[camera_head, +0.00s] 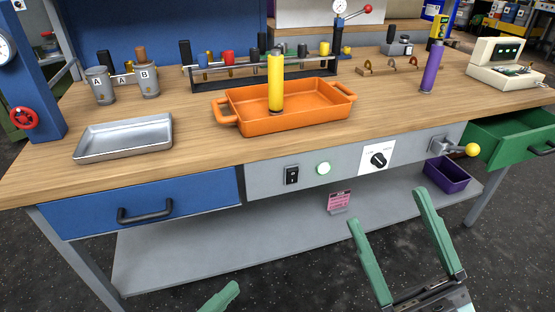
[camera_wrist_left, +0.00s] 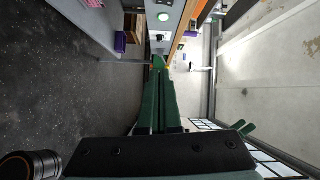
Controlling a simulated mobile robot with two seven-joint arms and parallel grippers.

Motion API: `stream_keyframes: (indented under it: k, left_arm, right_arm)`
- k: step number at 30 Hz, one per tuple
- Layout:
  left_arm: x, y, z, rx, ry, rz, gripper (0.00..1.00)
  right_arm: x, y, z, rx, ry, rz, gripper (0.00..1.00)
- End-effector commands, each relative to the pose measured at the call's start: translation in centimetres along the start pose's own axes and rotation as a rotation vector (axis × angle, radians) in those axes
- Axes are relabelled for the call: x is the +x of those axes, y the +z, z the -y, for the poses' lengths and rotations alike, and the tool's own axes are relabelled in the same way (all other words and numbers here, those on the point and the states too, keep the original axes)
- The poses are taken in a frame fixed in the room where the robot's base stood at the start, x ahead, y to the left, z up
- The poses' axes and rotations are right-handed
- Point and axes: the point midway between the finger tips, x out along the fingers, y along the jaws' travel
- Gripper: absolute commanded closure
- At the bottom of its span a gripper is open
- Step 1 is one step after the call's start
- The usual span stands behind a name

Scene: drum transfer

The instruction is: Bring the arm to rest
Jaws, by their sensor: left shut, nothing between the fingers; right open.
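My left gripper (camera_head: 221,297) shows only as green fingertips at the bottom edge of the head view, low in front of the bench. In the left wrist view its two long green fingers (camera_wrist_left: 158,64) lie together, shut, with nothing between them. My right gripper (camera_head: 387,207) is at the lower right of the head view, in front of the bench's lower shelf. Its two green fingers stand wide apart and empty. Both grippers are apart from the bench top. Most of my left arm is hidden.
The wooden bench carries an orange tray (camera_head: 290,121) with a yellow cylinder (camera_head: 275,80) upright in it, a metal tray (camera_head: 124,138) and a purple cylinder (camera_head: 431,67). A green drawer (camera_head: 511,136) stands open at right. A yellow-knobbed lever (camera_head: 472,150) sticks out in front.

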Motion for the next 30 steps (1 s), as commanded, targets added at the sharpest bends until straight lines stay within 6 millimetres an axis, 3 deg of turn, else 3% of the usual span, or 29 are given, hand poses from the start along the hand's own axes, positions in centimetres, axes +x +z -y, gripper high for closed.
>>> stream_keyframes:
  k: [8,14,25,26,30]
  left_arm:
    - [-1.8,-3.8,11.9,-0.451,-0.274,-0.272,1.00]
    - [-5.4,-5.9,19.9,-0.709,-0.442,-0.511,1.00]
    - [-5.5,-2.7,23.4,-0.844,-0.737,-0.398,1.00]
    - [-4.8,-2.4,23.9,-0.864,-0.705,-0.363,1.00]
    - [-3.0,-0.1,23.0,-0.958,-0.624,-0.219,1.00]
  right_arm:
    - [0.0,0.0,0.0,0.000,0.000,0.000,0.17]
    - [0.0,0.0,0.0,0.000,0.000,0.000,0.17]
    - [0.0,0.0,0.0,0.000,0.000,0.000,0.17]
    - [0.9,0.3,-0.5,0.011,0.004,0.046,0.17]
    - [1.4,3.2,-1.1,0.055,0.017,0.220,0.17]
